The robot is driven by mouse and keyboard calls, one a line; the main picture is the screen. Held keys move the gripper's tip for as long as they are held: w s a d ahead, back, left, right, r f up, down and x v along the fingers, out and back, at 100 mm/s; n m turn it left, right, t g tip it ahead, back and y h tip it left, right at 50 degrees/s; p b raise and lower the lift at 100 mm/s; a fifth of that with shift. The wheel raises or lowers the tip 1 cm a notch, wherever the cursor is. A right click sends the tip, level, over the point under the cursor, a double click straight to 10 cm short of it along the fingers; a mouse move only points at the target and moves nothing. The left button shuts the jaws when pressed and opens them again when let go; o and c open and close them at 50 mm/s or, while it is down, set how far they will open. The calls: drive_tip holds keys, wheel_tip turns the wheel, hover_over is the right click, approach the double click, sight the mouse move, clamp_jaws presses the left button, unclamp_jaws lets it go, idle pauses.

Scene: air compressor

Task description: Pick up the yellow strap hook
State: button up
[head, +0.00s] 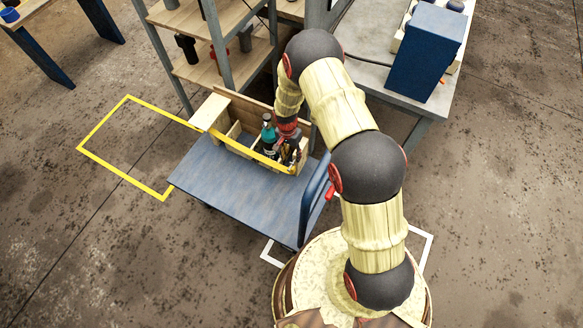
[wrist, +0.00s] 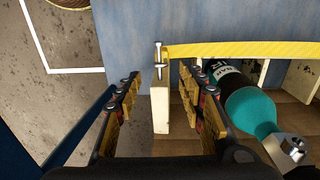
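The yellow strap (head: 243,153) runs along the near side of an open wooden box (head: 222,105) in the head view. In the wrist view the yellow strap (wrist: 245,50) crosses the top of the picture, and its metal hook (wrist: 159,58) sits at its left end, at the end of a light wooden wall (wrist: 160,108). My gripper (wrist: 160,112) is open, with one finger on each side of that wall and the hook ahead, between the finger lines. Nothing is held. In the head view my gripper (head: 288,148) is at the box's right end, partly hidden.
The box rests on a blue cart (head: 235,190) with a blue handle (head: 314,198). Shelves (head: 215,45) and a grey table (head: 430,95) stand behind.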

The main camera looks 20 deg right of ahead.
sight(291, 163)
wheel_tip(291, 163, down, 6)
drive_tip(key=shift+s+f+b, duration=0.15)
drive_tip(key=shift+b, duration=0.7)
drive_tip(key=shift+c, duration=1)
drive_tip(key=c, duration=0.7)
clamp_jaws()
